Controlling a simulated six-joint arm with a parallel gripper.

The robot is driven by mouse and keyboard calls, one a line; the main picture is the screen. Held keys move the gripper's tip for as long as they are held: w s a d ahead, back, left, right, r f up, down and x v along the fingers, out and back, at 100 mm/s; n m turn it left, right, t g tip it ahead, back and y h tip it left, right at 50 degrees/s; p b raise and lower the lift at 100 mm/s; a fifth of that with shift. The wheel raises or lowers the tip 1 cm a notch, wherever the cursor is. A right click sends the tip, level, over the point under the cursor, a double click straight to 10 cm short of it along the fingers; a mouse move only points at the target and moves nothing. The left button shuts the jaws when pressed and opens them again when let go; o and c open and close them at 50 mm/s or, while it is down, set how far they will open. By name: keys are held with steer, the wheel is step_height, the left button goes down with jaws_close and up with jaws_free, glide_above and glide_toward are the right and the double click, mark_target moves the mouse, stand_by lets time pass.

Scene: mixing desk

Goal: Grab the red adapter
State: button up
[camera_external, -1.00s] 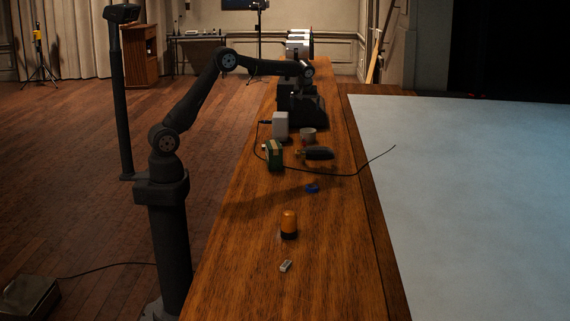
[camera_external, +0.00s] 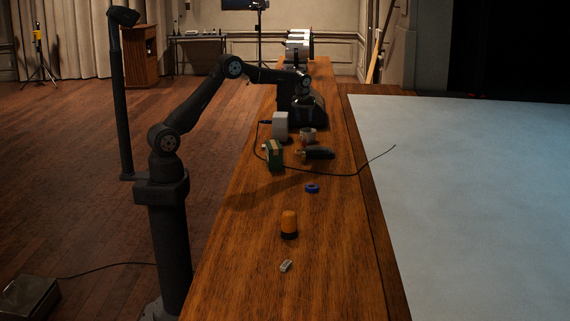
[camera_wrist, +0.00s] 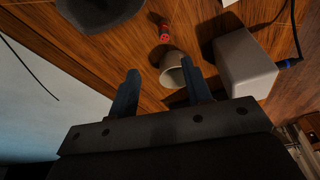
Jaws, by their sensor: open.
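The red adapter (camera_wrist: 164,31), a small red piece with a dark end, lies on the wooden desk near the top of the wrist view. The adapter is beyond the fingertips, roughly in line with the gap. A pale mug (camera_wrist: 172,66) stands between the fingertips and the adapter in that picture. In the external view my gripper (camera_external: 301,88) is over the far half of the desk, its fingers hard to see.
A white box (camera_wrist: 244,62) stands right of the mug. A green box (camera_external: 274,154), a dark bottle-like object (camera_external: 319,154) and a black cable (camera_external: 345,174) lie nearer. A blue ring (camera_external: 312,188), an orange beacon (camera_external: 289,223) and a small grey piece (camera_external: 286,266) sit on clearer desk.

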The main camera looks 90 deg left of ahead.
glide_toward(304, 142)
steer(key=x, duration=0.5)
steer(key=shift+w+a+f, duration=0.15)
steer(key=shift+w+a, duration=0.15)
steer(key=shift+a, duration=0.15)
steer(key=shift+s+a+x, duration=0.15)
steer(key=shift+a+x, duration=0.05)
steer(key=shift+x, duration=1.1)
steer(key=shift+s+a+x, duration=0.1)
steer(key=shift+a+x, duration=0.05)
steer(key=shift+x, duration=1.2)
jaws_close()
